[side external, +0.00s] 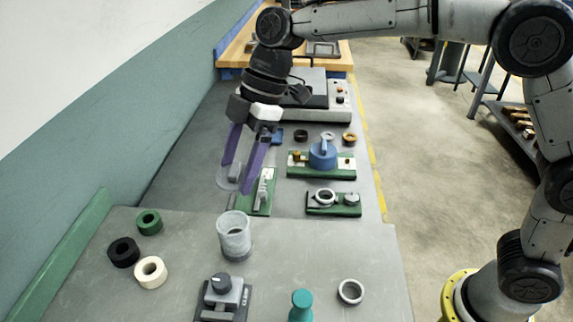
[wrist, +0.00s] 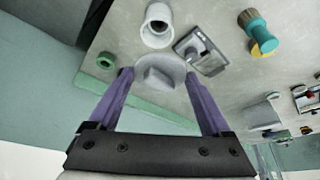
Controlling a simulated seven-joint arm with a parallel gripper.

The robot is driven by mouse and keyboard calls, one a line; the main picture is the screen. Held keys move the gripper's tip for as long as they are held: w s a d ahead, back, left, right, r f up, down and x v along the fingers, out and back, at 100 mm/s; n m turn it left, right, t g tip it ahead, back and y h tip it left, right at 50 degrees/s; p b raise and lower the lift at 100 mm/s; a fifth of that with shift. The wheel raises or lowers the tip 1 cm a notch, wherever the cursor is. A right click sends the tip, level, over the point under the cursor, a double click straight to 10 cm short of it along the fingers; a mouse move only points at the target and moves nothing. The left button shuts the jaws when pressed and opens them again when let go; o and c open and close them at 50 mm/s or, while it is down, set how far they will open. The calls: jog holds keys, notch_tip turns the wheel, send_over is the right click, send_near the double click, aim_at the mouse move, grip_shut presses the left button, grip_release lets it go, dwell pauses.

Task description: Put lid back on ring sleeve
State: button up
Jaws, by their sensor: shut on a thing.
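The ring sleeve (side external: 234,240) is a pale translucent open-topped cylinder standing upright on the near grey table; in the wrist view its open end (wrist: 157,24) shows at the top. The lid (side external: 226,181) is a pale translucent disc with a blocky handle. My gripper (side external: 238,178) has its long purple fingers shut on the lid, and the lid also shows between the fingertips in the wrist view (wrist: 160,65). In the side view, the lid is held beyond the sleeve and apart from it. How high it is above the table is hard to tell.
Green (side external: 149,222), black (side external: 123,252) and cream (side external: 150,272) rings lie left of the sleeve. A dark clamp block (side external: 223,297), a teal-handled tool (side external: 300,306) and a grey ring (side external: 351,292) are nearer. Green-based fixtures (side external: 333,211) stand on the far table. A green rail (side external: 70,258) edges the left.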

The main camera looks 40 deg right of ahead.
aim_at(234, 164)
jog(key=f, duration=0.1)
jog(key=w+a+f, duration=0.1)
jog(key=shift+a+f, duration=0.1)
jog(key=shift+f, duration=0.3)
jog(key=shift+a+f, duration=0.1)
jog(key=shift+f, duration=3.4)
jog(key=shift+f, duration=0.2)
jog(key=o, duration=1.1)
jog(key=shift+r, duration=3.5)
